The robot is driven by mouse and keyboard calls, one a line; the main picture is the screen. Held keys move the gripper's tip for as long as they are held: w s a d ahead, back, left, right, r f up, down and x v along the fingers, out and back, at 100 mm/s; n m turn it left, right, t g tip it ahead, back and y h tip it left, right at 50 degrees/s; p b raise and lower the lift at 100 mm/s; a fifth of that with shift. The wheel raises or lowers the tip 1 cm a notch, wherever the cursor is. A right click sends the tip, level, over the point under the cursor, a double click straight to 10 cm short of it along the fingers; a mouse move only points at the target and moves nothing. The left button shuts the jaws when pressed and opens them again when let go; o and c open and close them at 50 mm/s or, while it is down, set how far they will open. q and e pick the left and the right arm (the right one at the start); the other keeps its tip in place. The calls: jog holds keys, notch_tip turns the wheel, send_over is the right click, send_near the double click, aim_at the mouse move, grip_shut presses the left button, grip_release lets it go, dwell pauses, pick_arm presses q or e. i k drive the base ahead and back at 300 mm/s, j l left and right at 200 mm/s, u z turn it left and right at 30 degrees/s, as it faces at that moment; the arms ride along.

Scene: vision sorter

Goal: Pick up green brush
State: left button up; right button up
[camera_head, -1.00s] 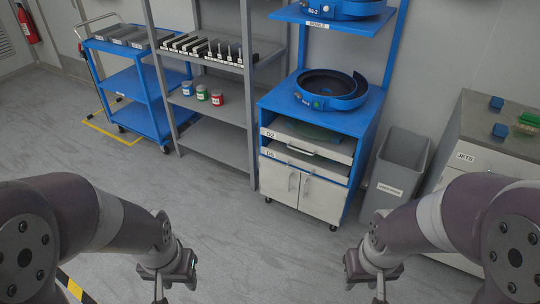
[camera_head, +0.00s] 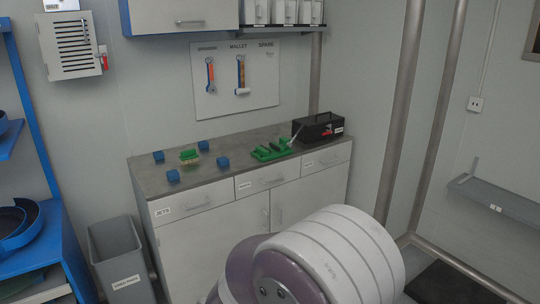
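A small green brush (camera_head: 189,155) with pale bristles under it lies on the grey counter top (camera_head: 230,150), among several blue blocks (camera_head: 222,162). A green holder (camera_head: 271,150) with dark parts lies farther right on the same counter. A large part of my arm shows at the bottom of the view. Neither of my grippers is in view, and nothing shows whether they hold anything.
The white cabinet (camera_head: 211,235) under the counter has drawers and doors. A black toolbox (camera_head: 318,130) stands at the counter's right end. A grey bin (camera_head: 118,262) stands left of the cabinet. Metal posts (camera_head: 400,115) rise at right.

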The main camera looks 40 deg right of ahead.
aim_at(187, 156)
jog(key=z, duration=0.8)
jog(key=i+l, duration=0.25)
jog(key=i, duration=0.2)
jog(key=i+l, duration=0.25)
jog(key=i, duration=0.25)
jog(key=i+l, duration=0.3)
jog(key=i, duration=0.15)
jog(key=i+j+u, duration=0.05)
